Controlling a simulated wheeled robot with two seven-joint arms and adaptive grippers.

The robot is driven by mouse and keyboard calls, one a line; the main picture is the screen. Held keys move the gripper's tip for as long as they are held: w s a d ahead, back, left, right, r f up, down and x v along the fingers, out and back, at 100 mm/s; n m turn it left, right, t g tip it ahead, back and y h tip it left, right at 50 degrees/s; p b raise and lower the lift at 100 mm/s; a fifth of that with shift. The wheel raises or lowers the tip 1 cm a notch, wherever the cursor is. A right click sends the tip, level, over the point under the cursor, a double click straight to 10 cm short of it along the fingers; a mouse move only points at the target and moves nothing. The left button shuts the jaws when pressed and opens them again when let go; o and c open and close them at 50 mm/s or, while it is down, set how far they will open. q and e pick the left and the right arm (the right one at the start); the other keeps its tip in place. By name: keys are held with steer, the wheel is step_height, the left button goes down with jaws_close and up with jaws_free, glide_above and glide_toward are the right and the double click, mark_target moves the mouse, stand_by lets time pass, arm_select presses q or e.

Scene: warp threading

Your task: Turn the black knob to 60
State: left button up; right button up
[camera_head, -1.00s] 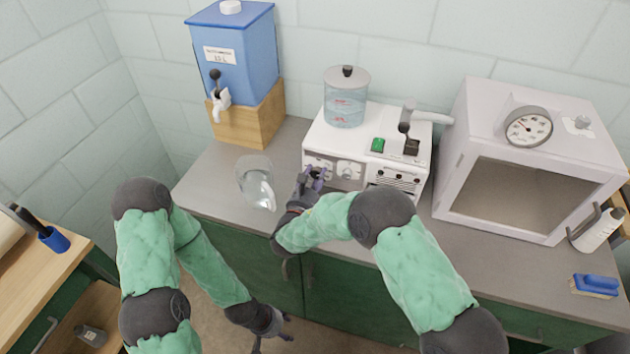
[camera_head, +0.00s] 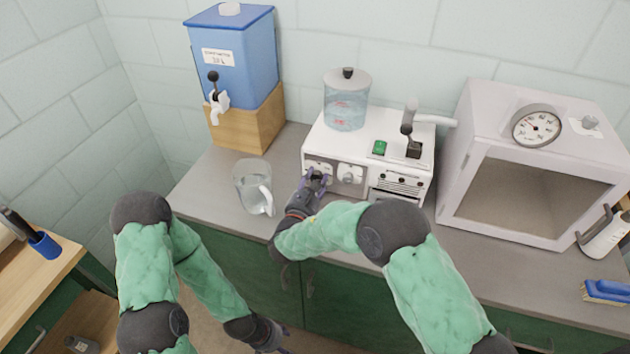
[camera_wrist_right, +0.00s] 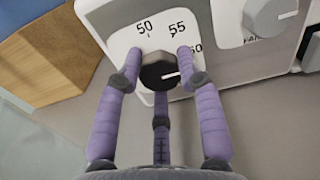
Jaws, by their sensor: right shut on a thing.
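The black knob (camera_wrist_right: 157,72) sits on the white front panel of the machine, seen in the right wrist view. Its white pointer line points to the right, toward the side of the partly covered 60 mark (camera_wrist_right: 196,47); the 50 and 55 marks show above it. My right gripper (camera_wrist_right: 160,78) is shut on the knob, with fingers on its left, right and underside. In the head view my right gripper (camera_head: 315,182) covers the knob on the white machine (camera_head: 333,143). My left gripper (camera_head: 275,340) hangs low in front of the green cabinet, its fingers mostly cut off by the frame edge.
A glass jug (camera_head: 252,187) stands on the grey counter (camera_head: 215,165), left of my right gripper. A second, grey knob (camera_wrist_right: 268,18) is right of the black one. A blue water tank (camera_head: 235,55) on a wooden block and a white oven (camera_head: 470,175) flank the machine.

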steer(key=shift+f, duration=0.1)
steer(key=o, duration=1.2)
steer(key=shift+c, duration=0.2)
steer(key=v, duration=1.2)
